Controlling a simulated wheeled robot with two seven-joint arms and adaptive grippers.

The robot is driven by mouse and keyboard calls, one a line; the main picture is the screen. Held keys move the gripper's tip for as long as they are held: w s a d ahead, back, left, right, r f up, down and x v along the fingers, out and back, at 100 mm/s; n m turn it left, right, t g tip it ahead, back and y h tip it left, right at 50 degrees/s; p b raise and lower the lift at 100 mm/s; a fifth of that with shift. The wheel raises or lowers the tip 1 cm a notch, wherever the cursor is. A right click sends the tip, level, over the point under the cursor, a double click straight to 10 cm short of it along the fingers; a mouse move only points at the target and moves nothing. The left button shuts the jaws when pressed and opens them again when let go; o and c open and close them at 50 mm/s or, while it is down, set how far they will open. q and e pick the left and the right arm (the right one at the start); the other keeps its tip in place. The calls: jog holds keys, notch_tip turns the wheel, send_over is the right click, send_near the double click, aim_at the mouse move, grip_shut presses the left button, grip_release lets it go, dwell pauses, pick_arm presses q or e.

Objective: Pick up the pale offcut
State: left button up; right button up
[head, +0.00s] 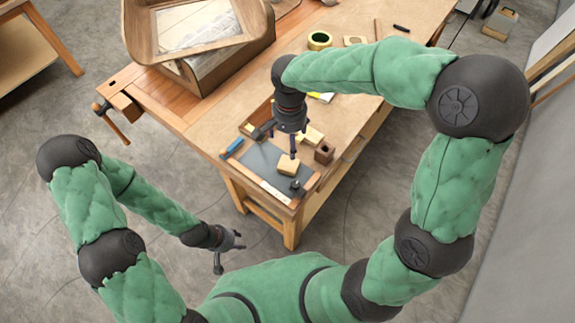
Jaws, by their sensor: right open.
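A pale wooden block (288,166), likely the pale offcut, lies on the dark mat (262,160) near the bench's front corner. Another pale piece (314,136) lies behind it to the right, partly hidden by my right gripper. My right gripper (284,146) is open, pointing down just above and behind the front block. One finger overlaps the block's far edge in the picture; I cannot tell whether they touch. My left gripper (231,254) hangs off the bench over the floor, its fingers apart and empty.
A brown block (324,152) stands right of the pale block, and a small dark object (295,185) lies in front. A blue item (234,145) is at the mat's left. A large curved wooden form (205,65) fills the bench's back left.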

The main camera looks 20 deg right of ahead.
notch_tip(320, 180, down, 4)
jog(key=b, duration=0.4)
send_over(288, 165)
jog(key=shift+s+d+f, duration=0.1)
jog(key=shift+f, duration=2.65)
jog(key=f+b, duration=0.2)
jog(key=f, duration=0.3)
jog(key=shift+w, duration=0.2)
jog(key=c, duration=1.5)
